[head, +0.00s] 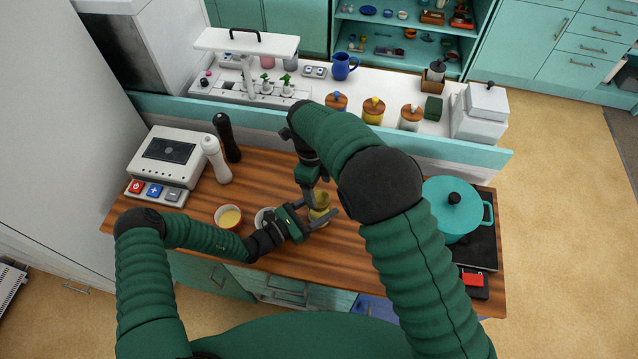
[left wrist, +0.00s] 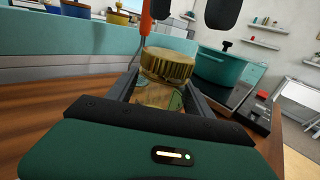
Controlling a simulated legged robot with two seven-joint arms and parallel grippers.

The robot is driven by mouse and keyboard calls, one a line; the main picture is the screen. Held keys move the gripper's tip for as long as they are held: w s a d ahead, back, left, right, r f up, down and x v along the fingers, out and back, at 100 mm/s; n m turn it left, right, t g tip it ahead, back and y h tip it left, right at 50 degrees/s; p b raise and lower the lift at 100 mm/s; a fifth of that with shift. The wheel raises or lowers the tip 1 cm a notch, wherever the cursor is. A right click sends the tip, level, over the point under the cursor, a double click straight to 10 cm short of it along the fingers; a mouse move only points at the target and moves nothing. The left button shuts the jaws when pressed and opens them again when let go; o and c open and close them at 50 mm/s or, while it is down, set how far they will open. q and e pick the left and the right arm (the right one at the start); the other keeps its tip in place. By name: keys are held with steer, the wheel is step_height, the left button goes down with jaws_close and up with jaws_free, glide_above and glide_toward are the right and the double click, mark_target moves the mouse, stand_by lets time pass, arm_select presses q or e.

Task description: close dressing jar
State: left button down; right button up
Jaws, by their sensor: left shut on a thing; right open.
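The dressing jar (head: 321,201) is a small glass jar with yellowish contents, held upright above or on the wooden counter. My left gripper (head: 320,216) is shut around its body; the jar body also shows between the fingers in the left wrist view (left wrist: 157,97). A ribbed golden lid (left wrist: 168,65) sits on top of the jar there; I cannot tell how tightly. My right gripper (head: 307,188) is open, just above and beside the jar, partly hidden by its own arm. Dark shapes at the top of the left wrist view look like its parts, apart from the lid.
A bowl of yellow sauce (head: 229,217) and a white bowl (head: 264,217) stand left of the jar. Two mills, dark (head: 227,138) and white (head: 215,160), stand behind them. A teal pot (head: 452,208) is on the hob at right. A raised teal ledge (head: 440,146) borders the back.

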steer(key=n, duration=0.5)
steer(key=shift+r, duration=0.15)
steer(key=n, duration=0.3)
steer(key=shift+n, duration=0.4)
steer(key=n, duration=0.6)
steer(key=shift+s+d+r, duration=0.1)
steer(key=shift+d, duration=0.05)
steer(key=n, duration=0.7)
steer(key=shift+r, duration=0.15)
steer(key=n, duration=0.6)
steer(key=shift+r+n+y, duration=0.15)
steer(key=shift+n+y, duration=0.15)
steer(key=n, duration=0.6)
steer(key=shift+r, duration=0.2)
steer(key=n, duration=0.7)
steer(key=shift+r, duration=0.25)
steer(key=n, duration=0.6)
steer(key=shift+r+n, duration=0.25)
steer(key=shift+n, duration=0.05)
steer(key=n, duration=0.5)
steer(key=shift+r+t, duration=0.2)
steer(key=shift+t, duration=0.1)
steer(key=n, duration=0.3)
steer(key=shift+r+n+y, duration=0.15)
steer(key=shift+n+y, duration=0.15)
steer(key=shift+n, duration=0.1)
